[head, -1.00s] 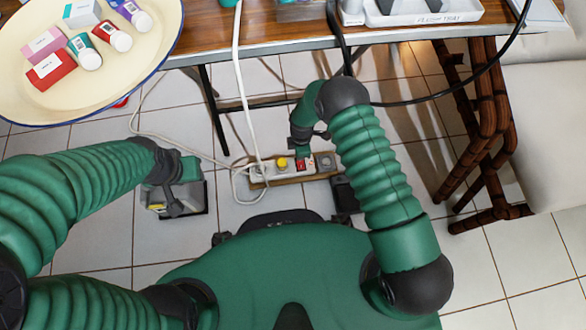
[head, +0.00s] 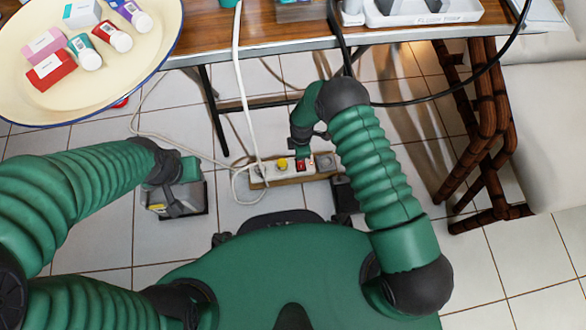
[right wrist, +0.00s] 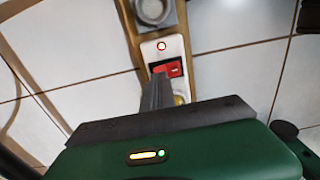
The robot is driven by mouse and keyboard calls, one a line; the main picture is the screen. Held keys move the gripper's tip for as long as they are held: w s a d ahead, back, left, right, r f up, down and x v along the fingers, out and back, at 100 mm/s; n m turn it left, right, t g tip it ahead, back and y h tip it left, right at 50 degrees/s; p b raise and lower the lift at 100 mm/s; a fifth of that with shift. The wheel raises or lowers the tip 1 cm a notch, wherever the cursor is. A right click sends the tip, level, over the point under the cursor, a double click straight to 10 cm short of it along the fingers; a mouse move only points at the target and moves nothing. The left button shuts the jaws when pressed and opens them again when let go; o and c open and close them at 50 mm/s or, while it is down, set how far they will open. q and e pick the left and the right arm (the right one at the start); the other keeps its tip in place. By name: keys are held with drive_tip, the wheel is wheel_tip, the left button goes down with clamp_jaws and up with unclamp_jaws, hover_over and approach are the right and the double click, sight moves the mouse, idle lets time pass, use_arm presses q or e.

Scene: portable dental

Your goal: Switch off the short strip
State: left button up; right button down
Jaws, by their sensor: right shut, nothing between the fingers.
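The short strip (head: 328,172) is a white power strip on a wooden board on the tiled floor, below the table edge. Its red rocker switch (head: 300,165) also shows in the right wrist view (right wrist: 172,68), beside a small red-ringed indicator (right wrist: 161,46) with a pale centre. My right gripper (head: 304,150) is shut and empty. In the right wrist view its fingertips (right wrist: 160,80) point at the switch and overlap its near edge; I cannot tell whether they touch. My left gripper (head: 175,202) hangs low at the left, away from the strip; its jaws are unclear.
A yellow plug (head: 282,163) and a white cable (head: 241,100) sit at the strip's left part. A grey socket (right wrist: 153,10) is at its other end. The wooden table (head: 270,24) overhangs behind, with a cream tray (head: 130,70) at left and a dark wooden chair frame (head: 485,120) at right.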

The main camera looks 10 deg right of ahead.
drive_tip(key=shift+f+b, duration=0.65)
drive_tip(key=shift+f, duration=0.25)
idle(0.8)
drive_tip(key=shift+r, duration=0.1)
wheel_tip(320, 180, up, 7)
drive_tip(key=p, duration=0.6)
idle(0.4)
